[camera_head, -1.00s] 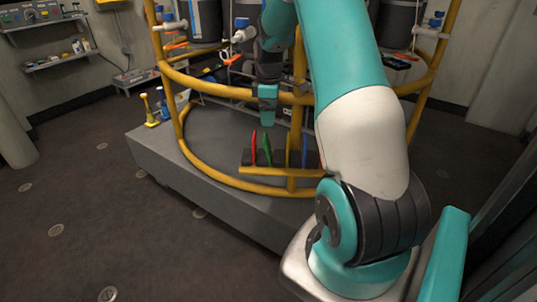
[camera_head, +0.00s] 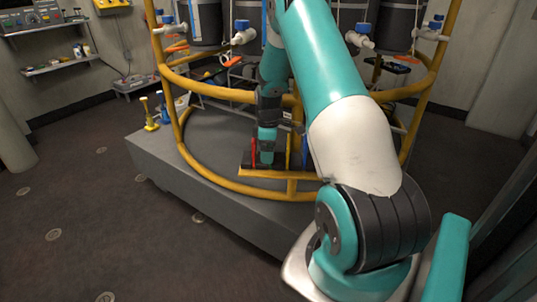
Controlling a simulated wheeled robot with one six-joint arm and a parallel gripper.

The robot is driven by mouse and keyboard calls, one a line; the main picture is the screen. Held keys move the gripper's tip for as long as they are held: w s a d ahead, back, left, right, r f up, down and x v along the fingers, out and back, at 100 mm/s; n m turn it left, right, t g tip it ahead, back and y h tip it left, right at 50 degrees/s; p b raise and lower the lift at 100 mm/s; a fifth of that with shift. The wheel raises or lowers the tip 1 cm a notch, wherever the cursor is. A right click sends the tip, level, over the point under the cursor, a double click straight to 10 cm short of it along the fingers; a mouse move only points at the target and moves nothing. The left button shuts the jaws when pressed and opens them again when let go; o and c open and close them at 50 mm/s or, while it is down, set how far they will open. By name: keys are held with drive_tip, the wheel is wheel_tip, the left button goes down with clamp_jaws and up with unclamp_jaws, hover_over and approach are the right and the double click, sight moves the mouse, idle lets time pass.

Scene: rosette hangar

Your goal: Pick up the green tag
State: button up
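My gripper (camera_head: 267,156) points down at the tag rack (camera_head: 252,170), a dark holder on the yellow ring frame. It covers the spot where the green tag stood a second ago, and I cannot make out the green tag now. A red tag (camera_head: 254,150) stands upright just left of my gripper. A yellow tag (camera_head: 289,155) and a blue tag (camera_head: 304,152) stand to its right. The fingers are too small and hidden to tell whether they are open or shut on anything.
Yellow tubular rails (camera_head: 220,185) ring the grey platform (camera_head: 165,165) around the rack. Dark cylinders (camera_head: 207,22) with blue-topped valves (camera_head: 243,34) hang above. A yellow bottle-like object (camera_head: 149,118) stands on the platform's left. The floor at left is clear.

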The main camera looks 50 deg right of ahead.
drive_tip(key=c, duration=1.1)
drive_tip(key=shift+o, duration=0.2)
drive_tip(key=shift+r, duration=0.1)
